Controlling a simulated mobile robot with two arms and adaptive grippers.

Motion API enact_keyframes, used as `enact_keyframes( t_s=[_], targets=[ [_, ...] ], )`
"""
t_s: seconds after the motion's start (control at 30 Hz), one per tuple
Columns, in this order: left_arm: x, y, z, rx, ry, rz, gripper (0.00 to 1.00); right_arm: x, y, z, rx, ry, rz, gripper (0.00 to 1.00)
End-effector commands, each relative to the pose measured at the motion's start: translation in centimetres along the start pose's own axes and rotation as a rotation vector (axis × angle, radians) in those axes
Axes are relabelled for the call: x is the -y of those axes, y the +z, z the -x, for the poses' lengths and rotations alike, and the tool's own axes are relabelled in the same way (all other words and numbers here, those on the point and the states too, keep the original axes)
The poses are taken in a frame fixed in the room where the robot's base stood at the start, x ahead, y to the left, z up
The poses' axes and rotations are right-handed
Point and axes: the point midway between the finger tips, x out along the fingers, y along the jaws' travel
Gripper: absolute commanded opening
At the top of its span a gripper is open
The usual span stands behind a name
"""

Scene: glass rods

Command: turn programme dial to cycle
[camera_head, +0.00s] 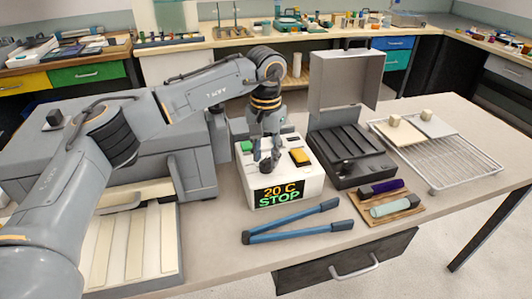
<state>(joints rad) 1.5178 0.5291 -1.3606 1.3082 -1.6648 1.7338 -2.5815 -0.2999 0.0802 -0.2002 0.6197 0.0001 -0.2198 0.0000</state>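A white control box (302,187) stands on the table near the middle of the view. Its front display (280,191) reads "20 C" in orange and "STOP" in green. A green button (247,145) and an orange-yellow switch (300,157) are on its top. A dark round dial (264,165) is partly hidden between them. My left gripper (267,153) points down over the box top at the dial. Its fingers are small and dark against the dial, so I cannot tell whether they touch or grip it. My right gripper is not in view.
A grey machine (110,140) stands left, with pale strips in a tray (173,270) before it. Blue tongs (290,231) lie in front of the box. An open dark case (350,172), a wooden board (397,218) and a wire rack (468,176) are right.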

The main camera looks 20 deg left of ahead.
Motion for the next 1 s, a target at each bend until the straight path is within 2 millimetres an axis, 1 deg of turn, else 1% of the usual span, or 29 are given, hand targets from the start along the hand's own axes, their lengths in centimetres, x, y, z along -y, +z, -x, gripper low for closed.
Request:
enact_keyframes(
  t_s=[0.07,0.17,0.27,0.5,0.63,0.8,1.0],
  targets=[
    [0.0,0.0,0.2,0.0,0.0,0.0,0.34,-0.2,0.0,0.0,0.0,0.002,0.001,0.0],
    [0.0,0.0,1.2,-0.001,0.0,0.0,0.34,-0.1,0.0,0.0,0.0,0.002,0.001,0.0],
    [-0.1,-0.1,3.0,-0.002,0.001,0.0,0.34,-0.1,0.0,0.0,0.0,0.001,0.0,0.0],
    [0.0,-0.1,8.2,-0.004,0.0,0.001,0.34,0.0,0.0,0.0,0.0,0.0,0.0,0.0],
    [0.0,-0.1,10.3,-0.002,0.0,0.0,0.34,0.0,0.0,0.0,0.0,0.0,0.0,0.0],
    [0.0,0.0,11.8,-0.001,0.0,-0.001,0.34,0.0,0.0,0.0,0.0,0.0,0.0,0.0],
    [0.0,0.0,12.0,0.0,0.0,-0.001,0.34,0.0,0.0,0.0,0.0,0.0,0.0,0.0]
  ],
)
